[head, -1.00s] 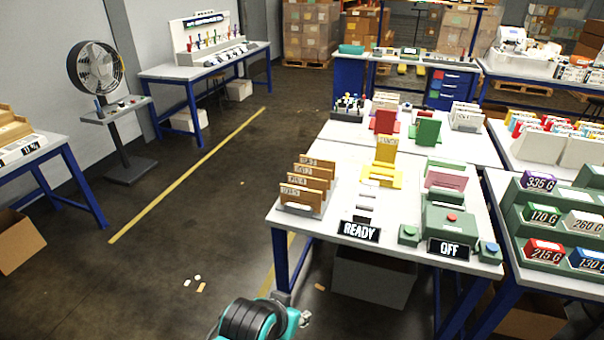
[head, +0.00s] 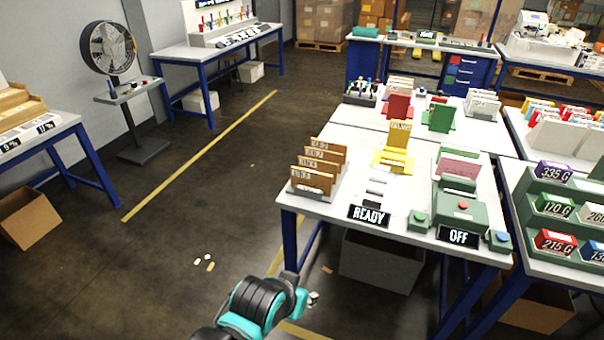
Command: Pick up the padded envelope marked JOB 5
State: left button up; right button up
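Several brown envelopes (head: 312,181) stand upright, one behind another, in a grey rack at the front left corner of the white table. Their labels are too small to read, so I cannot tell which one is marked JOB 5. My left arm, teal and black, comes in at the bottom. Only a small grey part at its end, perhaps my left gripper (head: 313,298), shows below the table's front edge, apart from the envelopes. Whether it is open or shut cannot be made out. My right gripper is out of view.
The white table (head: 335,207) holds a READY sign (head: 369,216), a yellow stand (head: 393,160) and a green device (head: 460,207) with an OFF sign (head: 459,236). A bin (head: 381,262) sits underneath. Open floor (head: 180,250) lies to the left.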

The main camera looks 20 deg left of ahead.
aim_at(322, 181)
jog(key=i+j, duration=0.2)
jog(key=j, duration=0.15)
jog(key=i+j+z, duration=0.15)
jog(key=i+j, duration=0.25)
jog(key=j, duration=0.35)
jog(key=i+j+z, duration=0.15)
jog(key=j, duration=0.2)
jog(key=i, duration=0.05)
